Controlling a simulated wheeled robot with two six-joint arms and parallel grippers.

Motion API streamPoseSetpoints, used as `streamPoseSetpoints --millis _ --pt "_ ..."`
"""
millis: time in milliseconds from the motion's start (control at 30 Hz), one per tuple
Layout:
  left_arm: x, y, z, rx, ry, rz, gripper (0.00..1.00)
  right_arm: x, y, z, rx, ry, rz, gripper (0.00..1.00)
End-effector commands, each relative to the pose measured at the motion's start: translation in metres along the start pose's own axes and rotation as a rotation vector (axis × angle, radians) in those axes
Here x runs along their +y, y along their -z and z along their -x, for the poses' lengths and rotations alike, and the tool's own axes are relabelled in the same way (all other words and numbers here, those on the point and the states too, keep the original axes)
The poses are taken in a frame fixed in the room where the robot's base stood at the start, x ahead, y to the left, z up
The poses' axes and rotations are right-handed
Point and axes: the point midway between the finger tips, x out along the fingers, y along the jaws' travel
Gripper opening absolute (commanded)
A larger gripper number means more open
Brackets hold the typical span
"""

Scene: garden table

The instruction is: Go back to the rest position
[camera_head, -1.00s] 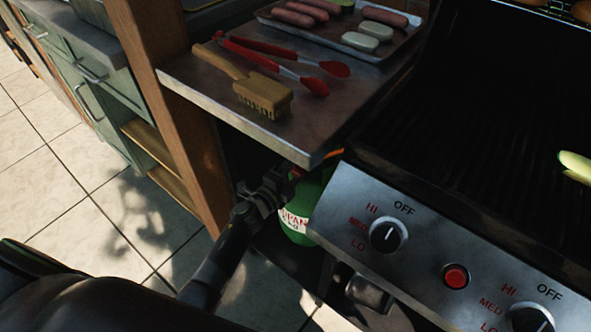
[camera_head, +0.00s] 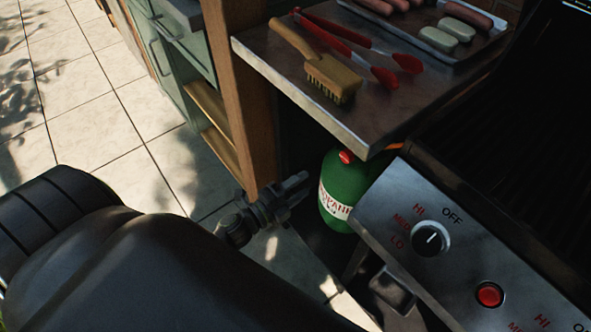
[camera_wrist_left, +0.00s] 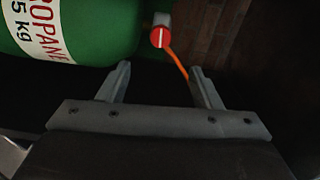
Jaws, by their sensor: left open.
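My left gripper (camera_head: 296,189) is open and empty, to the left of the green propane tank (camera_head: 346,192) under the side shelf. In the left wrist view the gripper's two fingers (camera_wrist_left: 161,82) stand apart with nothing between them. The propane tank (camera_wrist_left: 85,32) fills the upper left there, and its red valve knob (camera_wrist_left: 161,37) with a white mark lies beyond the fingertips. The knob (camera_head: 347,157) also shows in the head view on top of the tank. My right gripper is not in view.
The metal side shelf (camera_head: 300,103) holds a brush (camera_head: 333,78), red tongs (camera_head: 345,37) and a tray (camera_head: 474,49) of food. The grill's control panel (camera_head: 459,262) is at the right. A wooden post (camera_head: 246,105) stands left of the tank. Tiled floor (camera_head: 95,125) is open at the left.

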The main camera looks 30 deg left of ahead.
Motion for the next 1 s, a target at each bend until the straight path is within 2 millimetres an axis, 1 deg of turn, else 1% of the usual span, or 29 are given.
streamPoseSetpoints --millis 33,167,767,867,1000 --pt "0.000 0.000 0.005 0.000 0.000 0.000 0.58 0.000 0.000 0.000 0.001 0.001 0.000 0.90" --pt "0.000 0.000 0.011 0.001 0.001 -0.001 0.58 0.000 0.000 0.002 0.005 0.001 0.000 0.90" --pt "0.000 -0.002 0.011 -0.014 -0.001 0.010 0.58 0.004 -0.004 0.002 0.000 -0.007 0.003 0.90" --pt "0.000 -0.012 0.015 -0.080 -0.008 0.064 0.58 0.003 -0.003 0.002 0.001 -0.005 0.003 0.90" --pt "0.005 -0.039 0.029 -0.277 -0.036 0.230 0.58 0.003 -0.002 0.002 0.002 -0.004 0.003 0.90"
